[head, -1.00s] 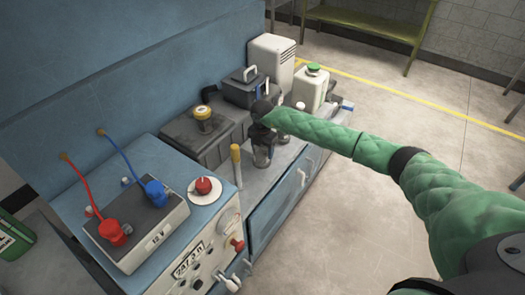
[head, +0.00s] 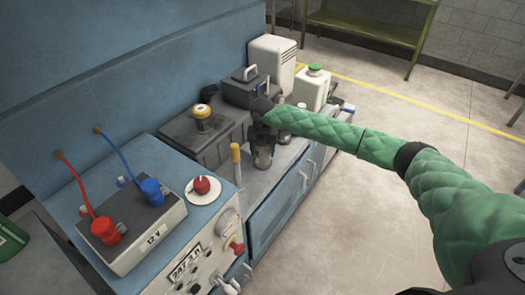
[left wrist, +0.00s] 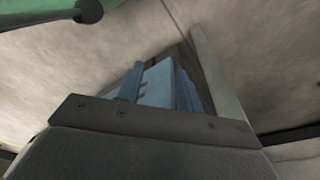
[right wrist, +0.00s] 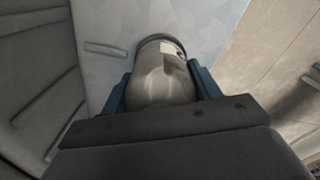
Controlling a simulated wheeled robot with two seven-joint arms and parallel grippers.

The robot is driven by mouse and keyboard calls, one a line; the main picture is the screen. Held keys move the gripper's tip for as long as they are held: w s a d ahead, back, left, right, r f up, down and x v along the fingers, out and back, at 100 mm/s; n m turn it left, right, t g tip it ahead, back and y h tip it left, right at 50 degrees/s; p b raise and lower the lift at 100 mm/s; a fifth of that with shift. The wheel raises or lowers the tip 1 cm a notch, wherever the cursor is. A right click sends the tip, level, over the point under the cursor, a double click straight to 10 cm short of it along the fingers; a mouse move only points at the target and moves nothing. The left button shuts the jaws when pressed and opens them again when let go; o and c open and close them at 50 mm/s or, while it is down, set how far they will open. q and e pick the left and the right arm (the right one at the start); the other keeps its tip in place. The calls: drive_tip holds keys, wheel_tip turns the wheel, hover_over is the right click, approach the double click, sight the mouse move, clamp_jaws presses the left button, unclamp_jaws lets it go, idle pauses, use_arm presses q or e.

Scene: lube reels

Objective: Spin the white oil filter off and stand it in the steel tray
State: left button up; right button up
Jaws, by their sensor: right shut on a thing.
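In the head view, my right gripper (head: 263,137) comes down over the far counter and is shut on a pale grey, shiny cylinder (head: 263,157). In the right wrist view, this cylinder (right wrist: 162,82) sits between the blue fingers, with a white label and a dark rim at its far end. I cannot tell whether it is the white oil filter. My left gripper (left wrist: 158,92) shows only in the left wrist view; its blue fingers stand apart, with a light blue shape between or beyond them. I cannot make out a steel tray.
A battery-like box (head: 140,235) with red and blue clamps stands on the near blue cabinet, beside a red knob (head: 202,186). A yellow-topped rod (head: 236,160) rises near the gripper. A dark box (head: 200,140) and a green-capped white container (head: 312,92) stand behind. Floor is clear to the right.

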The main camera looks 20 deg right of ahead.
drive_tip(key=shift+f+n+b, duration=0.3)
drive_tip(key=shift+n+b, duration=0.4)
drive_tip(key=shift+n, duration=0.2)
drive_tip(key=shift+a+n+b, duration=0.1)
drive_tip(key=shift+n+b, duration=0.55)
drive_tip(key=shift+n, duration=0.35)
drive_tip(key=shift+r+n, duration=0.2)
drive_tip(key=shift+n, duration=0.4)
drive_tip(key=shift+f, duration=0.1)
drive_tip(key=shift+b, duration=0.55)
drive_tip(key=shift+f+n+b, duration=0.15)
drive_tip(key=shift+n+b, duration=0.6)
drive_tip(key=shift+n, duration=0.45)
drive_tip(key=shift+a+n+b, duration=0.1)
drive_tip(key=shift+n+b, duration=0.5)
drive_tip(key=shift+n, duration=0.3)
drive_tip(key=shift+s+n, duration=0.1)
drive_tip(key=shift+n, duration=0.4)
